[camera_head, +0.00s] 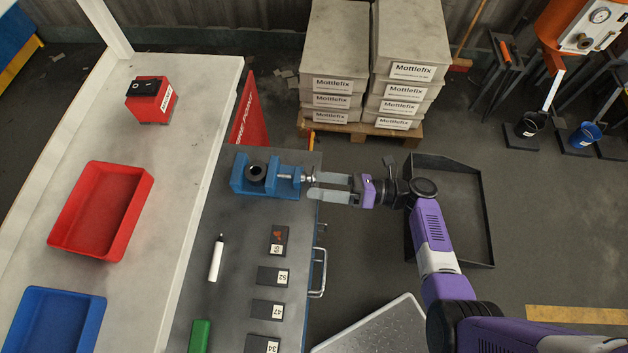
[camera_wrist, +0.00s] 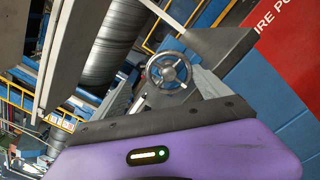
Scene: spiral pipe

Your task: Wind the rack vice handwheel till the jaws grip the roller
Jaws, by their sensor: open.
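The blue vice (camera_head: 240,180) sits at the far end of the grey bench top. A dark ring-shaped roller (camera_head: 257,172) stands between its jaws; whether both jaws touch it I cannot tell. A bright screw runs right from the vice to the small handwheel (camera_head: 310,176). In the wrist view the spoked metal handwheel (camera_wrist: 169,72) faces me, between my two fingers. My gripper (camera_head: 314,186) comes from the right with its fingers apart, the tips at the handwheel. Contact with the rim is not clear.
A white pen-like cylinder (camera_head: 216,258) and several dark numbered blocks (camera_head: 272,276) lie nearer on the bench. A red tray (camera_head: 100,210) and a blue tray (camera_head: 58,320) are on the white table at left. A black tray (camera_head: 470,210) lies beyond my arm.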

